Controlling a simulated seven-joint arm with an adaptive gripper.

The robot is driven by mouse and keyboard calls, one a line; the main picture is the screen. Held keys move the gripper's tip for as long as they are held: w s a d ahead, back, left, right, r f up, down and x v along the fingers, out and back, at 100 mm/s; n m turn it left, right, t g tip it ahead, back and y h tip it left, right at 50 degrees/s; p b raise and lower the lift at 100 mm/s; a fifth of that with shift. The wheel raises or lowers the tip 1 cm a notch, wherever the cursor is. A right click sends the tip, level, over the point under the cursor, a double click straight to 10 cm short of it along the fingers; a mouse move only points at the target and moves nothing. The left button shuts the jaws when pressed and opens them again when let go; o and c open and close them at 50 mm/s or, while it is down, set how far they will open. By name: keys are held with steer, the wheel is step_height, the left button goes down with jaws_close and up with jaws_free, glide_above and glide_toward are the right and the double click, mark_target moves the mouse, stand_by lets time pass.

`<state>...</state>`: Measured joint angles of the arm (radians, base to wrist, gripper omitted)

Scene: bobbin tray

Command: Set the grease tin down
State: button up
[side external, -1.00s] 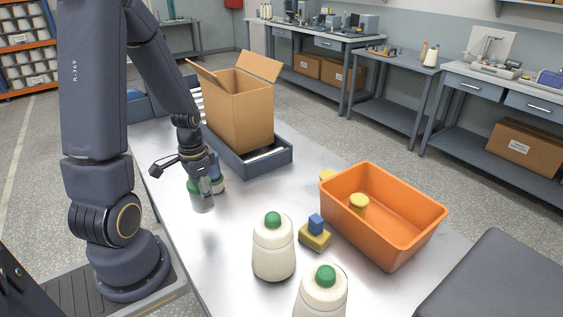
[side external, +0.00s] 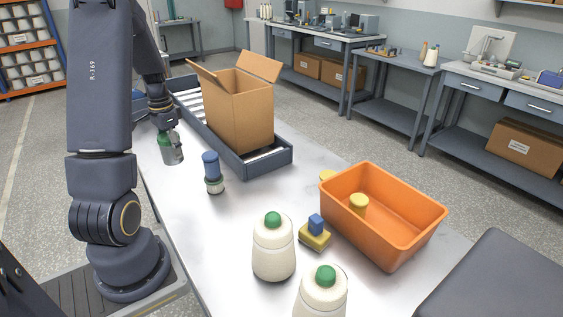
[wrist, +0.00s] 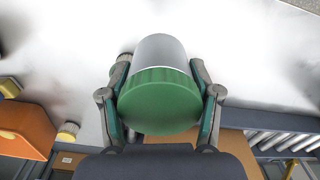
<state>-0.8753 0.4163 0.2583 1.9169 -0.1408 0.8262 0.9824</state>
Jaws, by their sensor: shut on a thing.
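The grease tin is a grey cylinder with a green lid (wrist: 160,100). My gripper (side external: 170,142) is shut on it near the far left edge of the table. In the side external view the tin (side external: 174,157) is upright, with its lower grey part showing below my fingers. I cannot tell whether its base touches the table or is slightly above it. In the wrist view my gripper (wrist: 158,75) has one finger on each side of the tin, lid towards the camera.
A blue-topped item (side external: 211,165) stands nearer on the metal table (side external: 235,225). The cardboard box (side external: 240,110) sits on a roller conveyor (side external: 262,163) to the right. White bottles (side external: 273,250), small blocks (side external: 315,236) and an orange bin (side external: 395,235) are nearer.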

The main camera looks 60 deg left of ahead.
steer(key=w+a+f, duration=0.4)
steer(key=a+f, duration=0.1)
steer(key=w+a+f, duration=0.3)
steer(key=shift+w+a+f, duration=0.1)
steer(key=shift+a+f, duration=0.1)
steer(key=shift+f, duration=0.05)
steer(key=shift+w+a+f, duration=0.1)
steer(key=shift+a+f, duration=0.05)
steer(key=shift+f, duration=1.55)
steer(key=shift+f, duration=0.1)
steer(key=o, duration=1.4)
steer(key=shift+c, duration=0.2)
